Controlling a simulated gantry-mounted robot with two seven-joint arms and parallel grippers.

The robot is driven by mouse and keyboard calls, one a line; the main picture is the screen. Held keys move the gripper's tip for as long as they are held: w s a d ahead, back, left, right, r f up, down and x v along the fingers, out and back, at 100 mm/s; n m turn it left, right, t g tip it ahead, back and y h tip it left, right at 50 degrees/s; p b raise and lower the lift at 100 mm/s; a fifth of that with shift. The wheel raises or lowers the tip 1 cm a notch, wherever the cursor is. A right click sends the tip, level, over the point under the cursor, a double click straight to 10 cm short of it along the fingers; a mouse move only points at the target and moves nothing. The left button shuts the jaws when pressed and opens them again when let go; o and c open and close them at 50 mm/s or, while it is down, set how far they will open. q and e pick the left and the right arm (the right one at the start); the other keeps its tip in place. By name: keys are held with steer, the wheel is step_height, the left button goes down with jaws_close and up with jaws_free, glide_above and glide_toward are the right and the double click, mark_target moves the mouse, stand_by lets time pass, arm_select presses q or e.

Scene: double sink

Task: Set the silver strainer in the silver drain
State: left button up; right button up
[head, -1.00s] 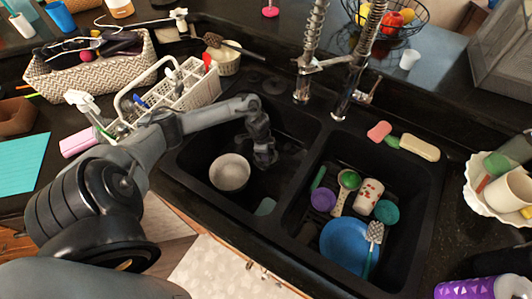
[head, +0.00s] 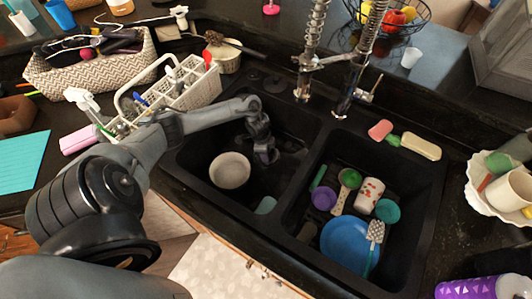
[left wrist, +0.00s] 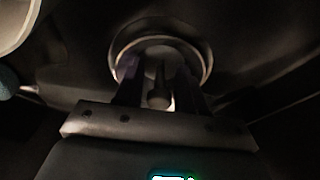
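My left gripper (head: 265,153) reaches down into the left basin (head: 190,160). In the left wrist view its two dark fingers (left wrist: 160,78) stand apart, on either side of the strainer's upright knob (left wrist: 159,98). Gaps show between knob and fingers, so the gripper looks open. The silver drain (left wrist: 206,62) shows as a round, bright rim around the fingertips and knob. The strainer appears to sit within this rim; shadow and the fingers hide whether it is fully flat. In the head view my arm and gripper hide strainer and drain. My right gripper is not in view.
A white bowl (head: 230,170) sits in the left basin close to my gripper. The right basin holds a blue plate (head: 345,240), a cup (head: 369,194) and several utensils. The divider (head: 293,180) separates the basins. A tall faucet (head: 350,80) stands behind.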

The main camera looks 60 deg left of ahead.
arm_select(q)
steer(key=shift+r, duration=0.1)
step_height(320, 180, up, 10)
steer(key=s+a+p, duration=0.1)
steer(key=p, duration=0.2)
steer(key=shift+s+r, duration=0.15)
steer(key=shift+r, duration=0.1)
steer(key=shift+r, duration=0.1)
